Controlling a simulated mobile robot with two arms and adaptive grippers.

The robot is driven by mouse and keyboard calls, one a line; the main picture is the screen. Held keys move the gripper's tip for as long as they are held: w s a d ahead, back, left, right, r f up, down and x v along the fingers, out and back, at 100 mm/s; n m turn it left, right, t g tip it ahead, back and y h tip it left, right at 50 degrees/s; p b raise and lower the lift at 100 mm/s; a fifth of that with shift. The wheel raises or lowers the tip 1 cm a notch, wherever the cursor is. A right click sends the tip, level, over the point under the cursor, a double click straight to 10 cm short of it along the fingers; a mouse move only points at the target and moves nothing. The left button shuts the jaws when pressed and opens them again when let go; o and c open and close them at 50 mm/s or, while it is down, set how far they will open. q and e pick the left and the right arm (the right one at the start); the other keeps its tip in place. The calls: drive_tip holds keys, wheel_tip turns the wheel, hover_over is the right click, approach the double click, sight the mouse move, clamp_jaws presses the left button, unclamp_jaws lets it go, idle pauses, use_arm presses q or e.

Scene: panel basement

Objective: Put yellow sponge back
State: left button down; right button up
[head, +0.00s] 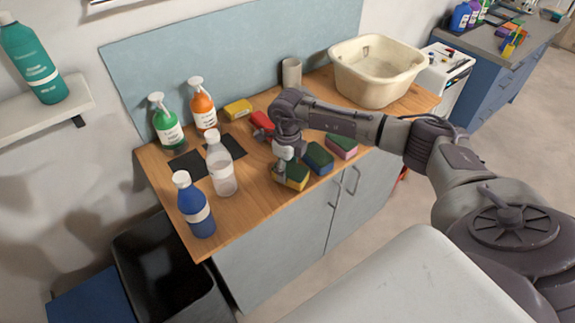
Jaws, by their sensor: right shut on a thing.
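A yellow sponge (296,183) with a dark green top lies at the front edge of the wooden counter (252,205), at the left end of a row of sponges. My right gripper (284,168) points down at its left part and is shut on it. The gripper hides part of the sponge's top; I cannot tell whether the sponge is lifted off the counter. A blue sponge (318,160) and a pink sponge (341,148), both with green tops, lie to its right. My left gripper is not in view.
Blue (196,208), clear (221,172), green (167,124) and orange (203,106) bottles stand at the left by dark mats (186,163). A yellow item (238,109), red item (262,122), cup (291,72) and cream basin (376,82) are behind.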

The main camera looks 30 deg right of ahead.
sight(288, 168)
drive_tip(key=shift+f, duration=0.15)
drive_tip(key=o, duration=1)
drive_tip(key=shift+r, duration=0.5)
wheel_tip(288, 168, up, 11)
drive_tip(key=b, duration=0.3)
drive_tip(key=shift+r, duration=0.2)
drive_tip(key=shift+f, duration=0.1)
